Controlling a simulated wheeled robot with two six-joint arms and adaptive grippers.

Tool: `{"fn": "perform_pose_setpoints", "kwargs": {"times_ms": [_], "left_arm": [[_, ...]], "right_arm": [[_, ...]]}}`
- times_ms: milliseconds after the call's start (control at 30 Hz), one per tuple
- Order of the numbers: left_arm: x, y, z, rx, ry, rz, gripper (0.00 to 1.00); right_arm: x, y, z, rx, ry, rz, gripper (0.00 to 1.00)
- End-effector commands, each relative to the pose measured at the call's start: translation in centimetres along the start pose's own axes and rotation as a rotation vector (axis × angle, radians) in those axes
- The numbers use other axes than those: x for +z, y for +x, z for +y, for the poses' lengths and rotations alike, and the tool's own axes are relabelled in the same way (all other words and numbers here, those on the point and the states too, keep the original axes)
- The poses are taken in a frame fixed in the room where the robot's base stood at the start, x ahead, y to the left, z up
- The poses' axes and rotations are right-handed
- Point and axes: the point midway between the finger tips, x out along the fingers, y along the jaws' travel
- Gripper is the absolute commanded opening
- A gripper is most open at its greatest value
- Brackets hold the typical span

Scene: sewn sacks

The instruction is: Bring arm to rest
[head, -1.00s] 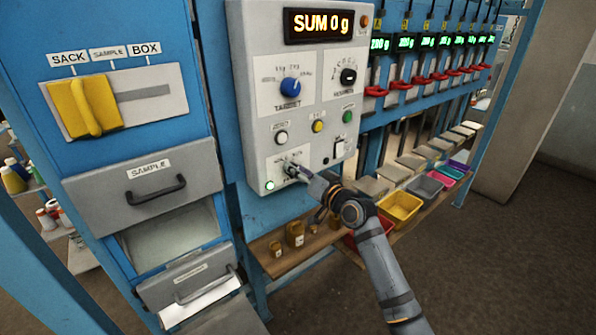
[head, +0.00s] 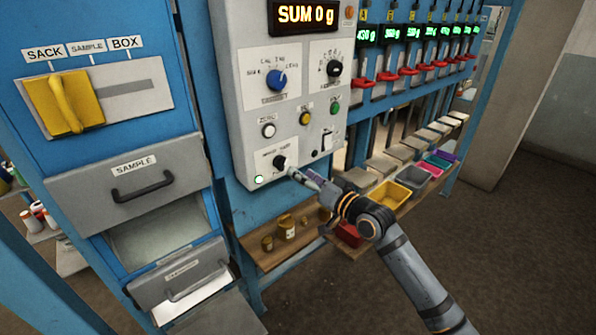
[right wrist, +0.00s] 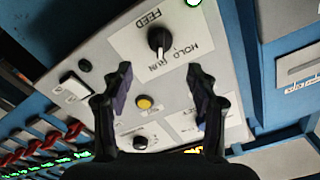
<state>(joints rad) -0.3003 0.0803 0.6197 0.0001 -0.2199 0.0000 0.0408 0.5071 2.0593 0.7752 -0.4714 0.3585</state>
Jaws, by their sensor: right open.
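My right gripper (head: 306,180) is open and empty, just to the right of the black hold/run feed knob (head: 279,162) on the grey control box (head: 232,100). No contact shows. In the right wrist view the two fingers of the right gripper (right wrist: 160,72) stand wide apart, with the feed knob (right wrist: 159,40) beyond them and nothing held. My right arm reaches in from the lower right. My left gripper is not in view.
A sack/box selector with a yellow handle (head: 65,103) and a grey sample drawer (head: 130,185) are at left. A wooden shelf (head: 262,257) with small jars lies below the box. Coloured bins, including a yellow one (head: 388,194), stand at right. Open floor lies at lower right.

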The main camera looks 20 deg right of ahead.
Motion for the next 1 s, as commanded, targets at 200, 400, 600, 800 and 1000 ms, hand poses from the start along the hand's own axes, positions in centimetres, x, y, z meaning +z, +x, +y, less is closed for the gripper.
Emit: {"fn": "perform_pose_setpoints", "kwargs": {"times_ms": [200,400,600,800,1000], "left_arm": [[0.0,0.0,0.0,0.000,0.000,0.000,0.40],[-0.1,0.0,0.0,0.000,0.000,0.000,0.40],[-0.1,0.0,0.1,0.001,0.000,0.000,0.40],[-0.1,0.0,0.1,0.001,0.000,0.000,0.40],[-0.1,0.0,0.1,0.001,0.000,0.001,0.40]], "right_arm": [[0.0,-0.1,0.0,-0.001,0.000,0.001,0.59],[0.0,0.0,0.0,0.001,0.000,0.000,0.59],[4.4,0.2,6.4,0.128,-0.003,-0.049,0.59],[16.6,-2.8,18.9,0.388,-0.042,-0.212,0.59],[30.5,-10.5,27.4,0.586,-0.100,-0.442,0.59]]}}
